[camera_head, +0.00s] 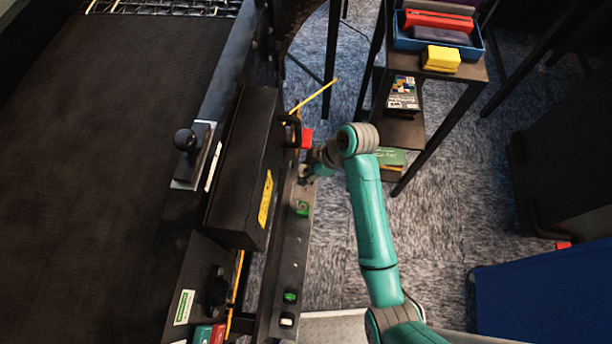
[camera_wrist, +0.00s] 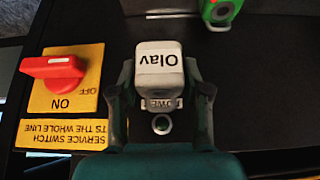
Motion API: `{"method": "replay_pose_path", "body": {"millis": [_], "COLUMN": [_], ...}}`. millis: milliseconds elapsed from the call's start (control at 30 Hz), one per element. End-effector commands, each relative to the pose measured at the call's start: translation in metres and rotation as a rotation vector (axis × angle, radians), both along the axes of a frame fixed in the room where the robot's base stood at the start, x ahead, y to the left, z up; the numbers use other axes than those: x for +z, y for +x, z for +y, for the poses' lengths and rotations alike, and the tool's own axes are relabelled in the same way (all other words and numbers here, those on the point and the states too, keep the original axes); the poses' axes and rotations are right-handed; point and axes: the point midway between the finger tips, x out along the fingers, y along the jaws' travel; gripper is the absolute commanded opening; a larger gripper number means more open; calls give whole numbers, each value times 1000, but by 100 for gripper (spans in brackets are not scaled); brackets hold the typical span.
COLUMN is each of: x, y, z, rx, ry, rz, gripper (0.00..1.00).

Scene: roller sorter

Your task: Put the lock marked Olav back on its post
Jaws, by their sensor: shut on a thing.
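The white lock marked Olav (camera_wrist: 160,68) is between the two fingers of my gripper (camera_wrist: 161,95) in the wrist view, and the gripper is shut on it. Its lettering appears upside down. A small label with partly hidden lettering (camera_wrist: 161,103) shows just below the lock. Below that is a small round metal end (camera_wrist: 162,124) on the dark panel, possibly a post. I cannot tell whether the lock touches the panel. In the head view my gripper (camera_head: 308,173) is beside the dark rail; the lock cannot be made out there.
A red rotary switch (camera_wrist: 53,68) on a yellow plate is left of the gripper. A green lock (camera_wrist: 218,12) is at the upper right. The rail also carries a green item (camera_head: 290,297) and a white item (camera_head: 287,320). A shelf (camera_head: 468,72) stands behind my arm.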

Motion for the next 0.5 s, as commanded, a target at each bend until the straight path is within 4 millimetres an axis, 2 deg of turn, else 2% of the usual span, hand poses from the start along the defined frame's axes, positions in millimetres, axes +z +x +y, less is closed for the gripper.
{"method": "replay_pose_path", "body": {"millis": [500], "x": [28], "y": [0], "z": [0], "rx": [0], "ry": [1], "rz": [-1], "gripper": [7]}}
